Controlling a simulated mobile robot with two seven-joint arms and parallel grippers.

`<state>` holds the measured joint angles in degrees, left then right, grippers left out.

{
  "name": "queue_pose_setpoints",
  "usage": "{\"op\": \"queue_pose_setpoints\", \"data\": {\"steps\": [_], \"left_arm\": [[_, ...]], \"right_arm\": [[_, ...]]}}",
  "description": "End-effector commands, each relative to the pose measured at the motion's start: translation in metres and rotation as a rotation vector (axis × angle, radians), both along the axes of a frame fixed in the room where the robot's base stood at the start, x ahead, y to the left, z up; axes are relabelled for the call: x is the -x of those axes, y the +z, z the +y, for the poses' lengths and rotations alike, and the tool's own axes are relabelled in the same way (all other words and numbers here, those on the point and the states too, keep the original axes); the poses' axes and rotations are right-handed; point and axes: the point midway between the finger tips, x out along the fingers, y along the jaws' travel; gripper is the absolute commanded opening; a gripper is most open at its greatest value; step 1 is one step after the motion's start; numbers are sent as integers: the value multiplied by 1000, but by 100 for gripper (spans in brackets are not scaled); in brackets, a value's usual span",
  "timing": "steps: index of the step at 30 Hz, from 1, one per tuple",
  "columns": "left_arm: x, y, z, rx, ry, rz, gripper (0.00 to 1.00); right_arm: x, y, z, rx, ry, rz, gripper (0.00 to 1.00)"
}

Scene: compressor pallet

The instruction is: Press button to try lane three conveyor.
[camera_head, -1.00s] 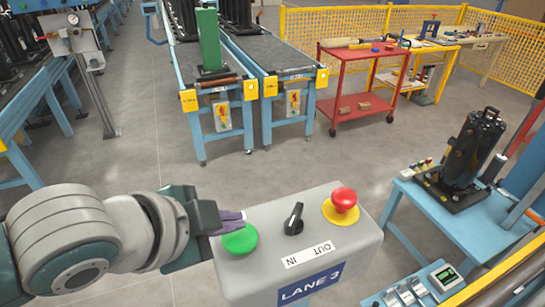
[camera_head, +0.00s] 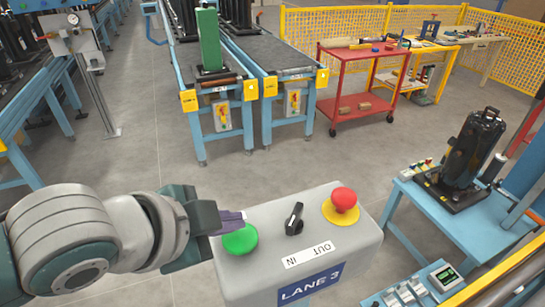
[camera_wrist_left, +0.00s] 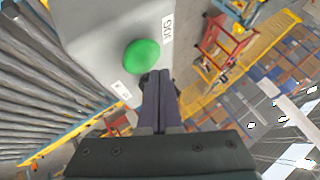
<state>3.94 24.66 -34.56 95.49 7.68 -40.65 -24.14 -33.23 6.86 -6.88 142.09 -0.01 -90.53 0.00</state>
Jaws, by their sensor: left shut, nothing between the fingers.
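A grey control box (camera_head: 300,240) labelled LANE 3 stands at the bottom centre of the head view. On its top are a green button (camera_head: 240,239), a black selector switch (camera_head: 294,219) and a red mushroom button (camera_head: 343,200) on a yellow base. My left gripper (camera_head: 241,216) is shut and empty, its fingertips at the far edge of the green button; I cannot tell whether they touch it. In the left wrist view the green button (camera_wrist_left: 142,56) shows just beyond the shut fingers (camera_wrist_left: 158,80). My right gripper is not in view.
A red cart (camera_head: 360,85) is beyond, near a yellow mesh fence (camera_head: 330,30). A blue table (camera_head: 425,205) with a black compressor (camera_head: 474,145) stands at right. The floor between is clear.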

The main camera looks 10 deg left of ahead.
Motion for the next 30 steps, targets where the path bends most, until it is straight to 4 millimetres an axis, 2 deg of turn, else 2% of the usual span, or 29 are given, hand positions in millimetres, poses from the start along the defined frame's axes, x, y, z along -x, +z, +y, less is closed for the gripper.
{"op": "queue_pose_setpoints", "data": {"steps": [14,30], "left_arm": [[0,-9,0,0,0,1,0],[0,-11,0,0,0,0,0]], "right_arm": [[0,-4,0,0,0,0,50],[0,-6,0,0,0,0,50]]}}
